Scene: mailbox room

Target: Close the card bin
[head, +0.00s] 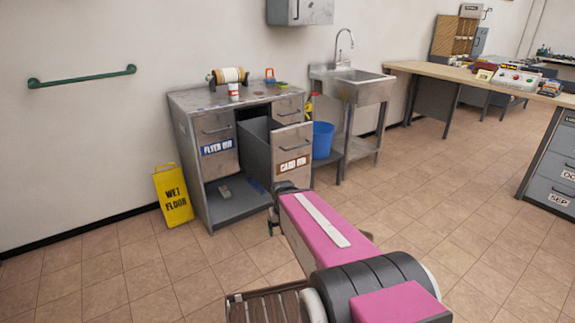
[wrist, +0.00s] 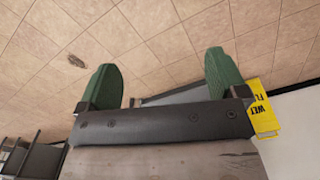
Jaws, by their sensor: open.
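The card bin (head: 293,152) is a grey metal drawer with a brown-and-white label, in the right part of the metal cabinet (head: 183,135) in the head view. It stands pulled out, with its dark inner side showing. My gripper (head: 273,215) is low in front of the bin, just below its front panel, and is partly hidden by my pink arm. In the wrist view my gripper (wrist: 162,80) shows two green fingers wide apart with nothing held between them. I cannot tell whether it touches the bin.
The flyer bin (head: 216,148) sits left of the card bin. A yellow wet floor sign (head: 173,196) stands left of the cabinet. A blue bucket (head: 322,140) and a sink (head: 352,80) are to its right. The tiled floor in front is mostly clear.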

